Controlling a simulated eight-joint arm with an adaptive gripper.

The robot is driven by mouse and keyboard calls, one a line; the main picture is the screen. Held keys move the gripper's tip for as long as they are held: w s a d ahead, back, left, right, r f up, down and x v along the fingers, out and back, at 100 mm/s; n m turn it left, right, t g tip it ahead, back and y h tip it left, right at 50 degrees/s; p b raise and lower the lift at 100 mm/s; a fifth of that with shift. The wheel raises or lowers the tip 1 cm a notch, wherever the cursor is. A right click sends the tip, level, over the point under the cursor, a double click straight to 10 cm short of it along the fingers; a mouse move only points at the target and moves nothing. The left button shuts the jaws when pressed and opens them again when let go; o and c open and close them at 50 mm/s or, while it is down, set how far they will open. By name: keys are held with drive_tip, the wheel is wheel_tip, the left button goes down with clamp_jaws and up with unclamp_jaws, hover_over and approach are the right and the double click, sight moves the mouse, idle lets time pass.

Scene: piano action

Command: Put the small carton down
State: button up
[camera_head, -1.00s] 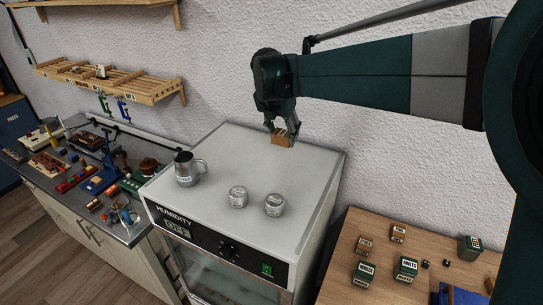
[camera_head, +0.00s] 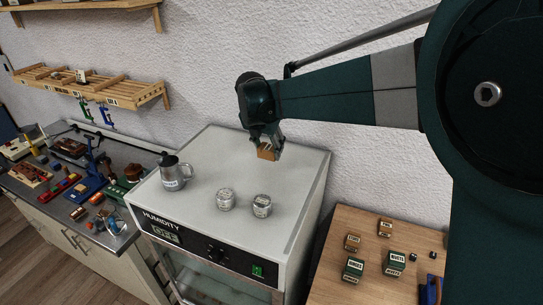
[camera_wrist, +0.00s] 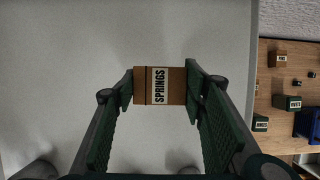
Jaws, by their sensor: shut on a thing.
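The small brown carton (camera_wrist: 143,86), with a white label reading SPRINGS, sits between my gripper's two green fingers. In the head view the carton (camera_head: 267,153) is at the low end of my gripper (camera_head: 266,147), over the back right part of the humidity cabinet's light grey top (camera_head: 218,158). My gripper (camera_wrist: 160,88) is shut on the carton in the wrist view, one finger on each side. I cannot tell whether the carton touches the cabinet top or hangs just above it.
On the cabinet top stand a metal jug (camera_head: 173,174) and two round tins (camera_head: 225,199) (camera_head: 262,205), nearer its front. A wooden table (camera_head: 338,218) at right holds several small boxes. A cluttered workbench (camera_head: 48,207) lies at left. The cabinet top around the carton is clear.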

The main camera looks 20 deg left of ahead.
sight(268, 158)
drive_tip(key=shift+f, duration=0.35)
drive_tip(key=shift+f, duration=2.05)
drive_tip(key=shift+f, duration=0.15)
drive_tip(key=o, duration=0.9)
drive_tip(key=v, duration=1.2)
